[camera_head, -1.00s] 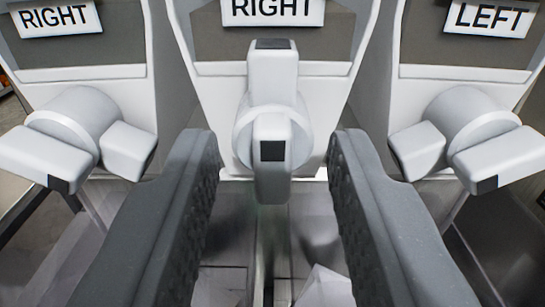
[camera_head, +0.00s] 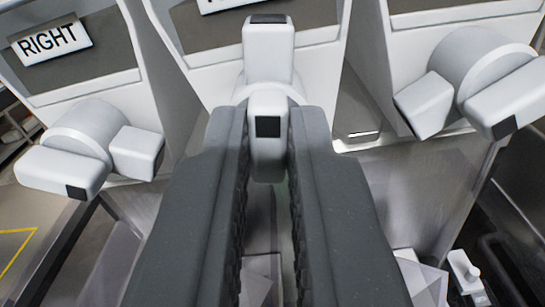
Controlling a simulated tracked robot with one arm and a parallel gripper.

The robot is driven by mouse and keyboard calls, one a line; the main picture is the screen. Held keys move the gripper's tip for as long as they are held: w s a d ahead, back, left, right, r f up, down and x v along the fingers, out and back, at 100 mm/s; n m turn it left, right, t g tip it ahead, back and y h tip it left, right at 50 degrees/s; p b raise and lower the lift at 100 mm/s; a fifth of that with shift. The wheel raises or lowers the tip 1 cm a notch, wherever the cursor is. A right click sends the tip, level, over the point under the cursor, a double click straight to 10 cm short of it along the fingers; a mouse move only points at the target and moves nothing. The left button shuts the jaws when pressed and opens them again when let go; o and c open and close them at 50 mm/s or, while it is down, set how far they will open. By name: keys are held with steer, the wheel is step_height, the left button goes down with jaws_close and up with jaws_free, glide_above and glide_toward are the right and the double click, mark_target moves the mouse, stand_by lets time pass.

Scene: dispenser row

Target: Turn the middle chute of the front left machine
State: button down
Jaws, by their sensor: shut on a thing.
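The middle chute (camera_head: 268,52) is a white bar-shaped handle on a round hub, with a dark square on its top end and another on its near lower end. It stands upright in the picture, at the upper centre. My gripper (camera_head: 267,130) is shut on its lower part, one dark ridged finger on each side. The hub is partly hidden behind the handle and fingers. The label above it is cut off by the top edge.
Clear bins (camera_head: 420,190) with pale contents are below. A small white fitting (camera_head: 465,272) shows at lower right.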

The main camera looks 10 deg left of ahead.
steer(key=m+p, duration=0.1)
steer(key=m, duration=0.3)
steer(key=shift+m+p, duration=0.3)
steer(key=m+p, duration=0.1)
steer(key=m, duration=0.2)
steer(key=shift+m+p, duration=0.3)
steer(key=shift+p, duration=0.1)
steer(key=m+p, duration=0.2)
steer(key=m, duration=0.2)
steer(key=shift+d+f+m+p, duration=0.15)
steer(key=shift+m+p, duration=0.65)
steer(key=shift+m, duration=0.7)
steer(key=c, duration=1.5)
jaws_free()
steer(key=shift+f, duration=0.1)
